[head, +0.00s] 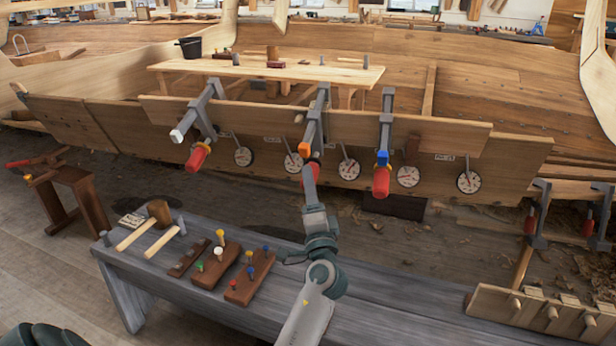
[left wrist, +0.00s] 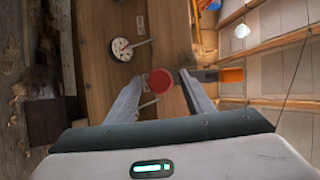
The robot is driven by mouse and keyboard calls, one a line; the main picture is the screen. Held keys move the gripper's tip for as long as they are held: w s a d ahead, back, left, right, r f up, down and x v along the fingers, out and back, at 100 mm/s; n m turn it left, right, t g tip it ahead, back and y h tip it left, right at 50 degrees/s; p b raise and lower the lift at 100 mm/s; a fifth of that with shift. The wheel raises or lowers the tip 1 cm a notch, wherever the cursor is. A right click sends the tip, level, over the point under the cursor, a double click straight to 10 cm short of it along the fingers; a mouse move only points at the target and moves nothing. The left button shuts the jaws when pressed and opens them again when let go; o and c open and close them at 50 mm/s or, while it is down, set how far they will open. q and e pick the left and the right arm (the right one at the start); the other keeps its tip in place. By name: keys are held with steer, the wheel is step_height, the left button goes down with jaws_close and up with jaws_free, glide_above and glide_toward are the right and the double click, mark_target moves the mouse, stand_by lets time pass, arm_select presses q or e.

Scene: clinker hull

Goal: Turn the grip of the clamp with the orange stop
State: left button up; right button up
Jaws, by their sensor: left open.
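The clamp with the orange stop (head: 304,150) is the middle one of three on the hull plank. Its red grip (head: 311,170) points out toward me, partly hidden by my arm. My left gripper (head: 309,184) is at this grip. In the left wrist view the round red grip end (left wrist: 160,81) lies between the two open fingers of the left gripper (left wrist: 161,90), with a gap at each side. The orange stop also shows there, right of the fingers (left wrist: 231,75). My right gripper is not in view.
A clamp with a white stop (head: 177,136) is on the left, one with a blue stop (head: 382,157) on the right. Several dial gauges (head: 349,169) sit along the plank between them. A grey bench (head: 390,300) with mallets and pegged blocks stands in front.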

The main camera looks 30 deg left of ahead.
arm_select(q)
steer(key=b+v, duration=0.2)
steer(key=v, duration=0.9)
steer(key=shift+s+d+f, duration=0.2)
steer(key=shift+d, duration=0.05)
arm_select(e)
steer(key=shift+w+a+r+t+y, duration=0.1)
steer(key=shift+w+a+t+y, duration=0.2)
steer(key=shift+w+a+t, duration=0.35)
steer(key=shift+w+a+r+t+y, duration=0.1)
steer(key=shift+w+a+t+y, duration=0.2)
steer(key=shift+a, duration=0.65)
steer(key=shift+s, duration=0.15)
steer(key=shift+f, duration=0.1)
arm_select(q)
steer(key=s+a+r+n+h+p, duration=0.1)
steer(key=s+r+n+h+p, duration=0.1)
steer(key=n+p, duration=0.4)
steer(key=s+a+r+n+t+h+p, duration=0.1)
steer(key=s+n+h+p, duration=0.3)
steer(key=p, duration=0.4)
steer(key=a+r+n+h, duration=0.1)
steer(key=h, duration=0.1)
steer(key=shift+s+n+h+p, duration=0.3)
steer(key=shift+s+n+p, duration=0.1)
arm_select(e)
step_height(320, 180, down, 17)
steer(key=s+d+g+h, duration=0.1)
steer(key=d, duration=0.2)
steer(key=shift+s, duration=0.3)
